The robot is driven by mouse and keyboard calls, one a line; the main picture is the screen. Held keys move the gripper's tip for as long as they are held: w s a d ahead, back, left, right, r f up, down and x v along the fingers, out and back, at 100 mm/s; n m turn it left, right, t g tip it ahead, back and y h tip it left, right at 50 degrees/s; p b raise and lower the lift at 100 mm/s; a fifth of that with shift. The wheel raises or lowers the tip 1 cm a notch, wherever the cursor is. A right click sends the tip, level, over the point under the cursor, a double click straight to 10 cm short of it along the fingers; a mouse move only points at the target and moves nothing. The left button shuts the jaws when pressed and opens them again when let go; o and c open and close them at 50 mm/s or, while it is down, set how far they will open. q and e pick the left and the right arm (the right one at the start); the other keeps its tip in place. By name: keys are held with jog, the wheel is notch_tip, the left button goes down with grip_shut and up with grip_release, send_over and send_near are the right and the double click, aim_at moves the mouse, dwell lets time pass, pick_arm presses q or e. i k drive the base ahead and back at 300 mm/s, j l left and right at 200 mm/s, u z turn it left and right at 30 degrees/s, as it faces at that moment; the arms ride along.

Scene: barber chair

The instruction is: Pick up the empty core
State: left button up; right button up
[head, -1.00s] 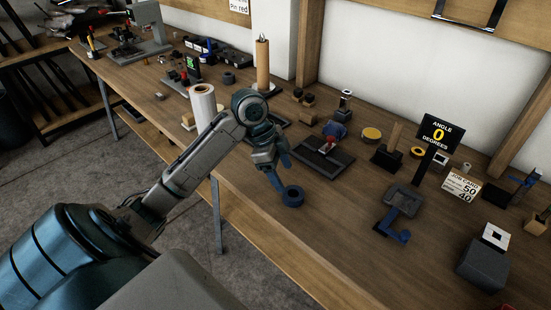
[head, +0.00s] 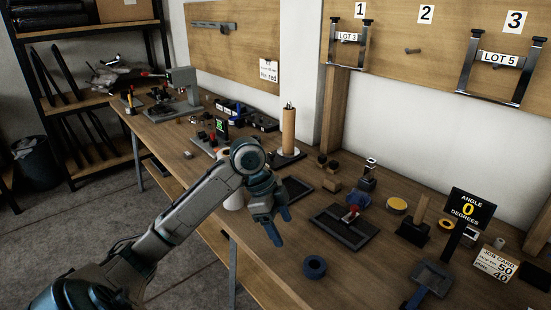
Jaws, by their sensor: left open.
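A brown cardboard tube (head: 289,128), which looks like the empty core, stands upright on a dark-based stand towards the back of the bench. My left gripper (head: 277,228) is open and empty above the bench, fingers pointing down, nearer to me than the tube and apart from it. A white roll (head: 234,200) is mostly hidden behind my left arm. My right gripper is out of view.
A dark tray with a red-handled tool (head: 345,228), a yellow disc (head: 397,205) and an angle sign (head: 468,205) stand to the right. The wooden bench (head: 270,275) is bare around the blue ring.

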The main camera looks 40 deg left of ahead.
aim_at(288, 116)
jog(key=u, duration=1.2)
